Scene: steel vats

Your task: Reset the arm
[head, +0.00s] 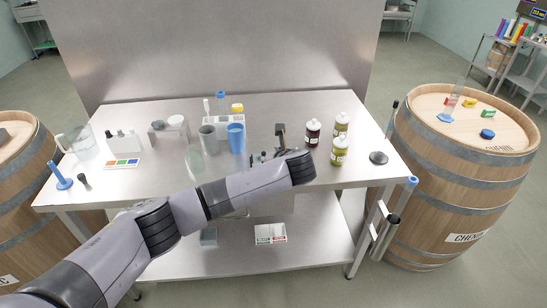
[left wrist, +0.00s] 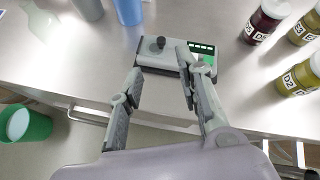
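My left arm reaches across the front of the steel table in the head view. My left gripper shows in the left wrist view (left wrist: 160,70) with its two fingers spread apart and nothing held between them. The fingertips are over a small grey device (left wrist: 158,60) with a black knob and a green panel, near the table's front edge. I cannot tell whether they touch it. In the head view the wrist largely hides the gripper and this device. My right gripper is not in view.
Bottles with dark red (head: 313,133) and yellow (head: 339,151) contents stand right of the wrist. A blue cup (head: 235,137) and clear glassware (head: 195,162) stand to its left. The steel table (head: 365,185) has a lower shelf. Wooden barrels (head: 460,180) flank it.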

